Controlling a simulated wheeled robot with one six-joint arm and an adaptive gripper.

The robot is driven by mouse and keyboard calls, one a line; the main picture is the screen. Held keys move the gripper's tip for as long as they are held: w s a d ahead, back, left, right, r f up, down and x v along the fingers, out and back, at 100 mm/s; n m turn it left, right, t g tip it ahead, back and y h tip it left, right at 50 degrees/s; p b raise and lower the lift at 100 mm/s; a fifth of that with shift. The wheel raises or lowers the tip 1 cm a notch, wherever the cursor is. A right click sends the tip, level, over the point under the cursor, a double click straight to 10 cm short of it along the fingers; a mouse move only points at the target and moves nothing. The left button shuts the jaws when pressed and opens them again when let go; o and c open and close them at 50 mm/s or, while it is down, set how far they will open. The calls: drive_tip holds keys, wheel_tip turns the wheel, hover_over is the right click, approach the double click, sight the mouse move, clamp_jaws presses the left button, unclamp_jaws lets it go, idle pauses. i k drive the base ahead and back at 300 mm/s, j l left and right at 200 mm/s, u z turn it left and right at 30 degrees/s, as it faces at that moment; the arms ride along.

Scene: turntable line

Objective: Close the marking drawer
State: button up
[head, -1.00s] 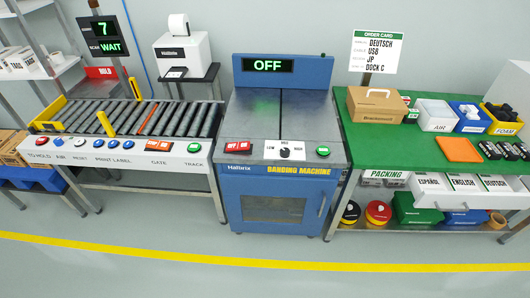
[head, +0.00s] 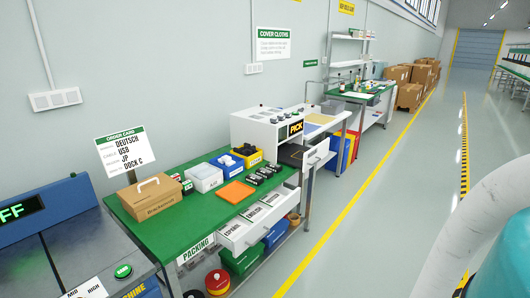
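A white drawer (head: 316,156) with a dark handle juts from the front of the white bench (head: 262,127) with the panel reading PICK; it looks pulled out. No label naming it as the marking drawer is readable. Another white drawer (head: 233,238) sticks out below the green packing table and holds sheets marked ESPAÑOL, ENGLISH and DEUTSCH. My gripper is not in view; only a blurred pale and teal part of my arm shows at the right edge.
The packing table (head: 175,226) carries a carton (head: 150,196), bins, an orange pad (head: 236,192) and black items. The banding machine (head: 70,240) stands at lower left. Clear floor (head: 370,230) with a yellow line runs along the benches. Cartons (head: 410,90) are stacked far back.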

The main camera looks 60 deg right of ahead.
sight(302, 150)
drive_tip(key=z, duration=1.9)
drive_tip(key=i+z, duration=0.1)
drive_tip(key=i, duration=0.6)
drive_tip(key=i+j, duration=0.15)
drive_tip(key=i, duration=0.55)
drive_tip(key=i+j+z, duration=0.15)
drive_tip(key=i, duration=0.55)
